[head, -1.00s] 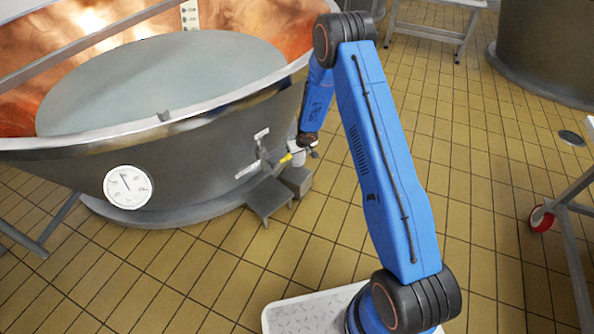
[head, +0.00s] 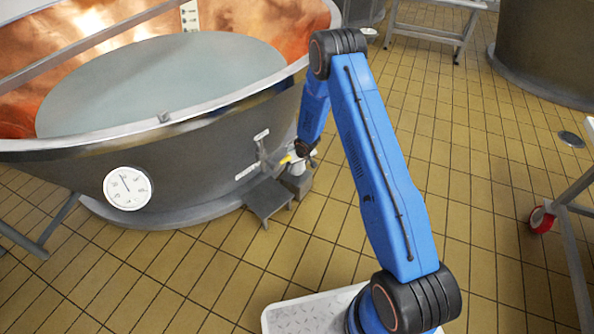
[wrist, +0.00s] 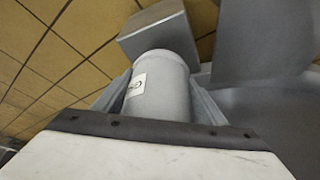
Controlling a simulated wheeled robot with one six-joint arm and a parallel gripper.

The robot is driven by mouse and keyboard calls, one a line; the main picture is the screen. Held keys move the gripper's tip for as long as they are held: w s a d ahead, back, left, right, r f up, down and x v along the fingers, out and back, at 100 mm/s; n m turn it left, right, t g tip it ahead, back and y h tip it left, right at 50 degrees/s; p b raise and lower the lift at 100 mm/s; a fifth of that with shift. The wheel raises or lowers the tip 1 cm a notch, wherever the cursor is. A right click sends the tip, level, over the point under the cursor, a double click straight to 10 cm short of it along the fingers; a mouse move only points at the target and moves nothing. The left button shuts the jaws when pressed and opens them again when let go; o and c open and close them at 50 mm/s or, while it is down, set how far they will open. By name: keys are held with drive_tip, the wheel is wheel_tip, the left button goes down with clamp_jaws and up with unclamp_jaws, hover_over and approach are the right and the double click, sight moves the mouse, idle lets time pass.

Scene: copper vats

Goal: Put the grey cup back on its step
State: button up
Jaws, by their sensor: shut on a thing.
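The grey cup (wrist: 160,84), with a small white label, sits between the two fingers of my gripper (wrist: 160,98) in the wrist view. The fingers are shut on its sides. In the head view my gripper (head: 303,151) is beside the vat's outer wall, with the cup (head: 296,167) small and partly hidden below it. The small grey block step (head: 299,187) is directly under the cup there. In the wrist view the step (wrist: 153,34) shows just beyond the cup's far end. I cannot tell whether cup and step touch.
The copper vat (head: 205,150) with a round dial (head: 127,188) stands left and behind. A lower grey metal step (head: 266,199) is left of the block. A valve with a yellow part (head: 286,159) is close to my gripper. Tiled floor in front is clear.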

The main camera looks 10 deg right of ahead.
drive_tip(key=shift+f, duration=1.7)
drive_tip(key=shift+f, duration=0.15)
drive_tip(key=o, duration=1.8)
